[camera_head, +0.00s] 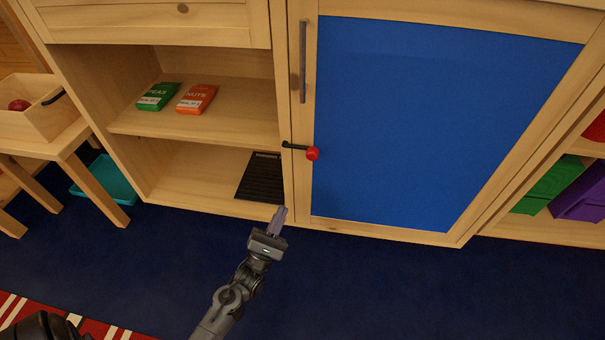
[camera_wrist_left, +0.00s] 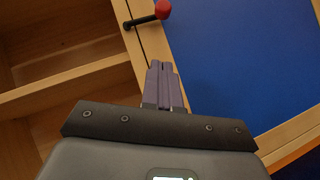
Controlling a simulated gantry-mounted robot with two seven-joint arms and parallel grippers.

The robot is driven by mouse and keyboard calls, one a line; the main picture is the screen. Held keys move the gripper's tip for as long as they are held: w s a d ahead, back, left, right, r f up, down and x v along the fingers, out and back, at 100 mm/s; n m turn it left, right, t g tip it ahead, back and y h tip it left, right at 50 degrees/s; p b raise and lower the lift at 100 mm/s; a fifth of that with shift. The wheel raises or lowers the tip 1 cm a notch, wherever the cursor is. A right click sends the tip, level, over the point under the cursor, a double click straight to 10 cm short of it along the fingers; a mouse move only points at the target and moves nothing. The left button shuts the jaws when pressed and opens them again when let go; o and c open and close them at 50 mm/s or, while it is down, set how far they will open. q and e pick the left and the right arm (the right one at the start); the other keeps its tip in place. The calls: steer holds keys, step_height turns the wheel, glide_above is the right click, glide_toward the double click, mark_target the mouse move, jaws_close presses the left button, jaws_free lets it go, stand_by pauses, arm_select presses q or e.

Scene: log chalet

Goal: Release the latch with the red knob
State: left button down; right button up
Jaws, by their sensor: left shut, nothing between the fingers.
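The red knob (camera_head: 312,153) sits at the right end of a short black latch bar (camera_head: 294,146). The bar lies nearly level across the seam between the open shelves and the blue-panelled door (camera_head: 430,120), which is closed. In the left wrist view the red knob (camera_wrist_left: 163,9) and black bar (camera_wrist_left: 140,21) show at the top, beyond the fingers. My left gripper (camera_head: 280,214) is shut and empty, in front of the cabinet and below the knob in the picture, apart from it. Its fingers (camera_wrist_left: 163,84) are together in the wrist view. My right gripper is not seen.
A grey vertical handle (camera_head: 302,62) is on the door above the latch. The shelves at left hold a green box (camera_head: 158,96), an orange box (camera_head: 197,98) and a black ribbed mat (camera_head: 261,180). A small table with a wooden bin (camera_head: 45,118) stands far left.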

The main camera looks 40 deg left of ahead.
arm_select(q)
steer(key=b, duration=0.4)
glide_toward(312, 154)
steer(key=w+a+f, duration=0.3)
steer(key=w+a, duration=0.1)
steer(key=w, duration=0.1)
steer(key=r, duration=0.1)
steer(key=d+r, duration=0.2)
steer(key=shift+w+r+b, duration=0.3)
steer(key=shift+r+b, duration=0.1)
